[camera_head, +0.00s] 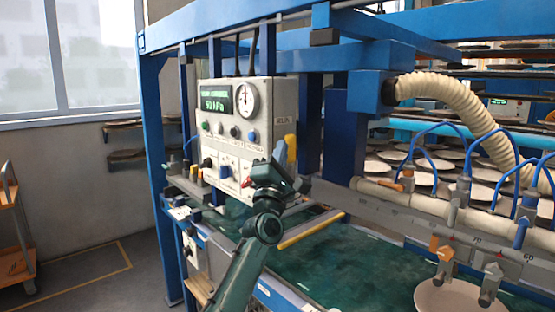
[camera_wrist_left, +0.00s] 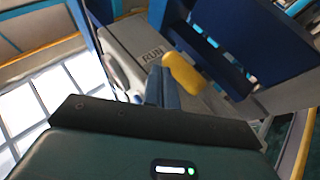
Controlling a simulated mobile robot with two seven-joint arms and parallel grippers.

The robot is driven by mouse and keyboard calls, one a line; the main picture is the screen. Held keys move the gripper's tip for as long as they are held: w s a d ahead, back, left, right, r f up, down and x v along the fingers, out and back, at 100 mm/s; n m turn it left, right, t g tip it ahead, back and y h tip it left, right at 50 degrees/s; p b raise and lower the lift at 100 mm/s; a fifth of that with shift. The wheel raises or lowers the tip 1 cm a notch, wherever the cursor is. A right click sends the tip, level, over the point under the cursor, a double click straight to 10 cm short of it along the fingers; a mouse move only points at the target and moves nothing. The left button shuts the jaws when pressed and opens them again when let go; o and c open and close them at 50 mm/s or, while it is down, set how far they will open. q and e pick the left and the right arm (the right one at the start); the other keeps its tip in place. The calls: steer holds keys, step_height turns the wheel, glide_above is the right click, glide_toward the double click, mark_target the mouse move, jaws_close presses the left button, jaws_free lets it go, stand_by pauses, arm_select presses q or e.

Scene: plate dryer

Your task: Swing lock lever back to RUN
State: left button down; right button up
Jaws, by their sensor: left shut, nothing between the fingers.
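The lock lever has a yellow handle (camera_head: 291,147) at the right side of the grey control box (camera_head: 226,164). In the left wrist view the yellow handle (camera_wrist_left: 183,74) lies slanted, just right of the RUN label (camera_wrist_left: 152,54). My left gripper (camera_head: 281,150) is shut and empty, raised at the box's right end. In the wrist view its fingertips (camera_wrist_left: 161,72) are just left of the handle; I cannot tell whether they touch it. The lever's pivot is hard to make out. My right gripper is in neither view.
The box carries a green display (camera_head: 216,99), a round gauge (camera_head: 246,98) and several knobs. A blue frame post (camera_head: 310,130) stands close right of the lever. A ribbed hose (camera_head: 450,103) and a pipe with valves (camera_head: 420,202) are at the right.

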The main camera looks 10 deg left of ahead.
arm_select(q)
steer(key=shift+w+d+r, duration=0.2)
steer(key=shift+w+d, duration=0.15)
steer(key=shift+w, duration=0.05)
steer(key=shift+r, duration=0.15)
steer(key=shift+r, duration=0.15)
steer(key=shift+s, duration=0.1)
